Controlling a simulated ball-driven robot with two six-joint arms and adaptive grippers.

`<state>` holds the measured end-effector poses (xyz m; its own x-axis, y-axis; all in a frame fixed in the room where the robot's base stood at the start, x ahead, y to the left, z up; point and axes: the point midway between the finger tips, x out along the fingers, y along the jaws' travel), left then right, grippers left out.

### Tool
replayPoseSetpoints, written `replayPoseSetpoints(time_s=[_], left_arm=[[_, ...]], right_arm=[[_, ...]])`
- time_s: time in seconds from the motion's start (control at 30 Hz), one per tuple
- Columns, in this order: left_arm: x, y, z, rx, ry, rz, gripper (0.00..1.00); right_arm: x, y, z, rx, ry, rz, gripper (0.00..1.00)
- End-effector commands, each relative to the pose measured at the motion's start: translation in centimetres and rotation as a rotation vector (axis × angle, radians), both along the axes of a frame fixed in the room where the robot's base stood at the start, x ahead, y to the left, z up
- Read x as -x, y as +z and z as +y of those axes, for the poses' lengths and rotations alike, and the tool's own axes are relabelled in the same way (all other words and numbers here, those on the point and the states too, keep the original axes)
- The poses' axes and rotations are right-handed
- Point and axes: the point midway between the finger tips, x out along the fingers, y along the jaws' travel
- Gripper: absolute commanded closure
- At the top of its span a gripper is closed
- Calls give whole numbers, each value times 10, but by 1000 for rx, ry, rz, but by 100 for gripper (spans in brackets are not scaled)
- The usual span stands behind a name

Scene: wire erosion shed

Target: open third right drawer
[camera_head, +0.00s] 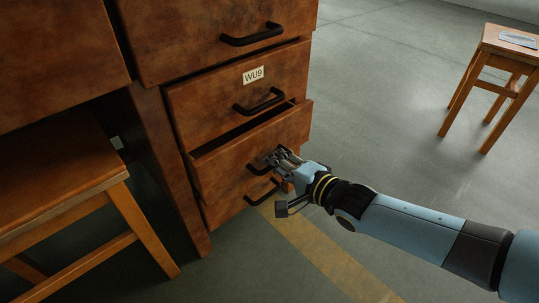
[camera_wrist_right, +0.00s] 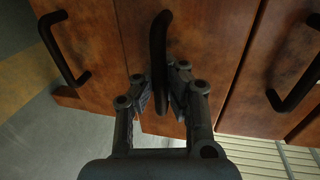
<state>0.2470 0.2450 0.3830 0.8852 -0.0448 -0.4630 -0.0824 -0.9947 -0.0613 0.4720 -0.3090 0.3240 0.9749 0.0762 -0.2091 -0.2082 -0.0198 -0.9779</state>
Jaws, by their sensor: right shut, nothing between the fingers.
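The third right drawer (camera_head: 219,171) is brown wood and stands partly pulled out, with a dark gap along its top edge. Its black handle (camera_wrist_right: 159,60) runs between the finger sides of my right gripper (camera_wrist_right: 160,92) in the wrist view. In the head view my right gripper (camera_head: 274,160) is at this drawer's front, over its handle. The gripper is shut with nothing held; the exact contact with the handle cannot be told. The fingers partly hide the handle in the head view. My left gripper is not in view.
The drawer above, labelled WU9 (camera_head: 203,99), and the bottom drawer (camera_head: 226,207) look closed. A wooden stool (camera_head: 143,233) stands at the left. Another stool (camera_head: 496,48) with a flat object stands at the far right. Floor right of the drawers is clear.

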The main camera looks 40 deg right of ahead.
Motion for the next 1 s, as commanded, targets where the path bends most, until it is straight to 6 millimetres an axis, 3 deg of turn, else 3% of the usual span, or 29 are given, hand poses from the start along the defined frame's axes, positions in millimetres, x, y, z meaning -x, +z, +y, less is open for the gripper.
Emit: replayPoseSetpoints(time_s=[0.03, 0.37, 0.7, 1.0], left_arm=[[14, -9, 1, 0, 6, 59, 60], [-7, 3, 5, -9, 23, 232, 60], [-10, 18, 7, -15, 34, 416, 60], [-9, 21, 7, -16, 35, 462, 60]], right_arm=[[8, 2, -1, -1, -1, 2, 100], [70, 2, -6, 0, -1, 4, 100], [166, 1, -13, 0, -1, 4, 100], [207, 0, -16, -2, 0, 2, 100]])
